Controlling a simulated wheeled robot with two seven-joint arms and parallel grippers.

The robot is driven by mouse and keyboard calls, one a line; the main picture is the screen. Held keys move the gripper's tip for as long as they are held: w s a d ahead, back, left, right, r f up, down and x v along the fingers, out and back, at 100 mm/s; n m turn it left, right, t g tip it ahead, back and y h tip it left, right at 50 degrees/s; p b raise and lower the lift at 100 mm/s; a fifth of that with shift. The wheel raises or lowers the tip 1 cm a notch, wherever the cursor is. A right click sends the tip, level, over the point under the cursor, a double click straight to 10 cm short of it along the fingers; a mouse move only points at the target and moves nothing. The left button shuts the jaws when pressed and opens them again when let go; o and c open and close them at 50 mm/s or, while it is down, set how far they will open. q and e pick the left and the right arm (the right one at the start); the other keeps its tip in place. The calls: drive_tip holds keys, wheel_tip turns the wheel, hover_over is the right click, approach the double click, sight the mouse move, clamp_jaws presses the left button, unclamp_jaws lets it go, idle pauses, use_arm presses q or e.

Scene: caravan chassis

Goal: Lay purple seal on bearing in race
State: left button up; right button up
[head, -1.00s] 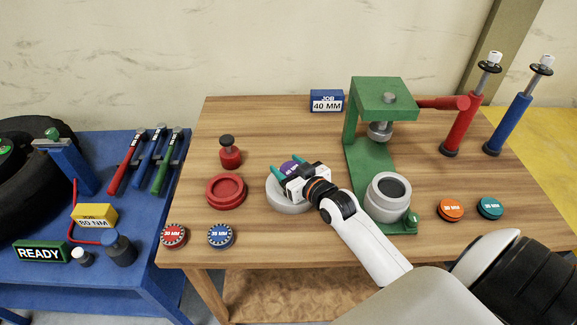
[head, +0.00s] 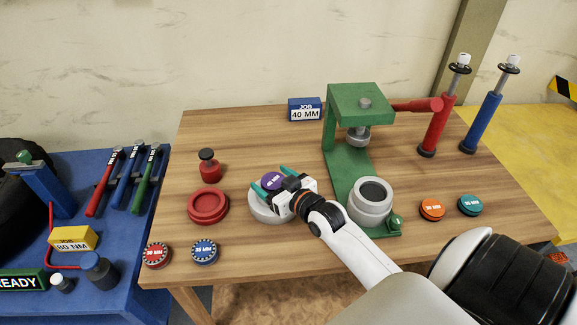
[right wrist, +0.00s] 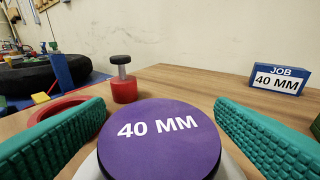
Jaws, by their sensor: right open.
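The purple seal (head: 271,181), marked 40 MM, lies flat on top of the pale grey race (head: 266,210). It also shows in the right wrist view (right wrist: 160,142), where it hides any bearing under it. My right gripper (head: 274,180) is open, its teal fingers on either side of the seal. In the right wrist view a gap shows beside the seal's right edge; whether the left finger touches it I cannot tell. My left gripper is not in view.
Left of the race are a red ring dish (head: 208,207) and a red stamp-like tool (head: 209,167). The green press (head: 352,140) with a grey cup (head: 370,202) stands to the right. Orange (head: 432,210) and teal (head: 470,205) discs lie further right. A blue job sign (head: 305,110) reads 40 MM.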

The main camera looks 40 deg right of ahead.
drive_tip(key=b+v, duration=0.1)
drive_tip(key=v, duration=0.9)
drive_tip(key=shift+s, duration=0.2)
